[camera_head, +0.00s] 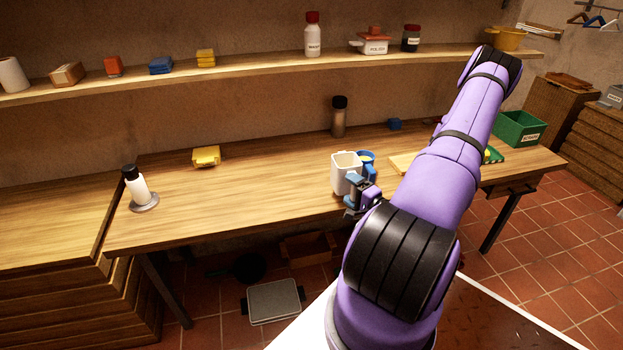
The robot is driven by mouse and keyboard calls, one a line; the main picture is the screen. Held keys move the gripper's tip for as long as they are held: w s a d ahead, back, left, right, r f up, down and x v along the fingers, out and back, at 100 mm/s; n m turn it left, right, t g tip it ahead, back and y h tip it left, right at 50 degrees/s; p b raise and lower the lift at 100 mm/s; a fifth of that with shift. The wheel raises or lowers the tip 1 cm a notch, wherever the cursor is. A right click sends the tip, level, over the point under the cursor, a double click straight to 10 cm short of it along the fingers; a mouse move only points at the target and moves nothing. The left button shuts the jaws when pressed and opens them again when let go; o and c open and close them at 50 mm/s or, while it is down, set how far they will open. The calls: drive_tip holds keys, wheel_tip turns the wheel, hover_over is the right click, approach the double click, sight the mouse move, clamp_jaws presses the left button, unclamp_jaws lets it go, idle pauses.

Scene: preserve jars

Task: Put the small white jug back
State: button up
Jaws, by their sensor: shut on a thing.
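My arm comes in from the lower right and hides part of the table.
A dark-capped bottle (339,117) stands farther back. A yellow block (206,156) and a white bottle (137,186) are left, with clear table between. A shelf (260,77) runs above.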

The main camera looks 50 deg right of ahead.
drive_tip(key=w, duration=0.9)
drive_tip(key=w+d+f, duration=0.1)
drive_tip(key=w, duration=0.3)
drive_tip(key=shift+w+f, duration=0.1)
drive_tip(key=shift+w, duration=0.2)
drive_tip(key=w, duration=0.2)
drive_tip(key=shift+w+d+f, duration=0.15)
drive_tip(key=shift+w, duration=0.2)
drive_tip(key=shift+s+f, duration=0.2)
drive_tip(key=shift+f, duration=1.3)
drive_tip(key=shift+f, duration=0.1)
drive_tip(key=o, duration=0.8)
drive_tip(key=shift+f, duration=0.15)
